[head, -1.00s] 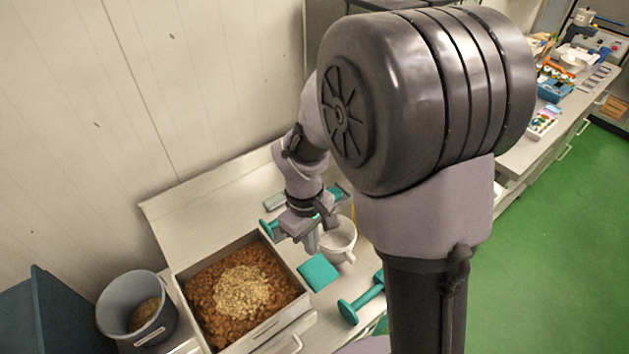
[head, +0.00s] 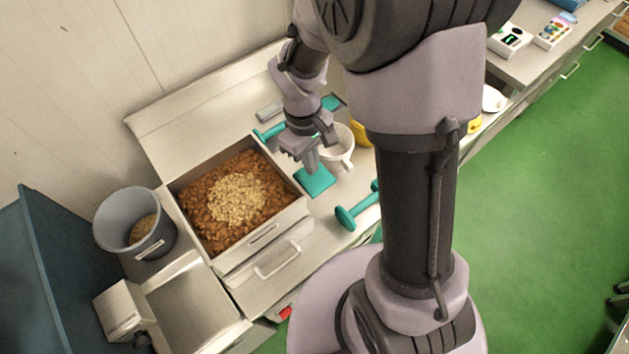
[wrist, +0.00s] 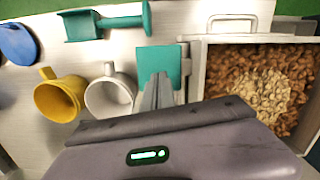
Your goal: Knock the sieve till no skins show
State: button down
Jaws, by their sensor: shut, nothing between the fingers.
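A pale rectangular box, which looks like the sieve (head: 281,222), holds brown bits around a pale heap (head: 236,197) in the middle. Part of the box (wrist: 200,75) and its contents show at the right of the wrist view. Brown pieces cover most of the surface; I cannot tell skins from nuts. My gripper (head: 312,166) is shut and empty, pointing down near the teal square pad (head: 316,183), to the right of the box. In the wrist view its fingers (wrist: 158,92) overlap the pad (wrist: 165,62). I cannot tell whether they touch it.
A white handled cup (wrist: 108,98) and a yellow one (wrist: 58,100) stand beside my gripper. A teal mallet-like tool (head: 358,211) lies near the front edge. A grey bucket (head: 120,213) stands left of the box. A bare metal surface (head: 195,305) lies in front of the bucket.

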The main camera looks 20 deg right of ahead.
aim_at(303, 168)
jog(key=shift+s+f, duration=0.1)
jog(key=shift+f, duration=0.6)
jog(key=shift+b, duration=0.3)
jog(key=shift+f+b, duration=0.7)
jog(key=shift+f, duration=0.2)
jog(key=shift+w+a+r+p, duration=0.35)
jog(key=shift+w+p, duration=0.15)
jog(key=shift+w, duration=0.15)
jog(key=shift+w+a+r+p, duration=0.3)
jog(key=shift+w+p, duration=0.15)
jog(key=shift+w, duration=0.2)
jog(key=shift+w+f, duration=0.1)
notch_tip(303, 168, up, 17)
jog(key=w+p, duration=0.1)
jog(key=p, duration=0.3)
jog(key=shift+w+a+r+p, duration=0.2)
jog(key=shift+w+a+p, duration=0.05)
jog(key=shift+a+p, duration=0.2)
jog(key=shift+f, duration=0.1)
dwell(0.8)
